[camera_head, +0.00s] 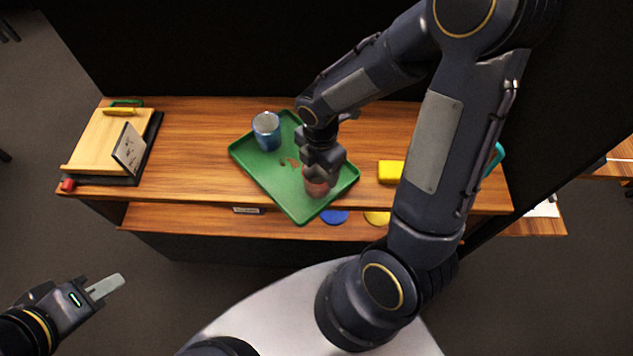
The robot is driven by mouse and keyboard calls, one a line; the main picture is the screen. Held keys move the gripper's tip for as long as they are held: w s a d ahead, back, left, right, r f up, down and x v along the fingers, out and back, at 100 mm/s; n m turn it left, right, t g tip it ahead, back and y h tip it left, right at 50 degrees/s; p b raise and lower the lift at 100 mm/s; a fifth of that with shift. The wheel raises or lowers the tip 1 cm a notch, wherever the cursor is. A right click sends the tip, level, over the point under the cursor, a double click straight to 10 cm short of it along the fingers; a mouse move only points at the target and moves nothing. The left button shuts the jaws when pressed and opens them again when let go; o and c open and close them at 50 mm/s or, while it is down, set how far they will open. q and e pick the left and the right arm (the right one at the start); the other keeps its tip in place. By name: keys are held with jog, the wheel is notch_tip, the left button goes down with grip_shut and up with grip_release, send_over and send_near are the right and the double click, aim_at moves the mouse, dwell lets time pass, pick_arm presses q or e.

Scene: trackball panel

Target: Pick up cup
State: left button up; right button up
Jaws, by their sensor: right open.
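A blue cup (267,132) stands upright at the back left of the green tray (297,212). A reddish cup (317,189) is at the tray's front right, partly hidden by my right gripper (321,172). My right gripper points down over the reddish cup, with its fingers at the cup's top. It is open; whether the fingers touch the cup is hidden. My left gripper (104,288) is at the lower left, away from the table and far from both cups. No object shows at its fingers, and its opening is unclear.
The tray rests on a wooden table (195,140). A yellow block (391,171) lies right of it. Blue (334,217) and yellow discs lie on the lower shelf.

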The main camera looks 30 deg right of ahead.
aim_at(317, 179)
jog(key=f+b, duration=0.2)
jog(key=a+f+b, duration=0.1)
jog(key=f, duration=0.1)
jog(key=shift+s+b, duration=0.25)
jog(key=shift+b, duration=0.05)
jog(key=shift+d+f, duration=0.1)
jog(key=shift+f, duration=0.3)
jog(key=shift+r, duration=0.15)
jog(key=c, duration=0.7)
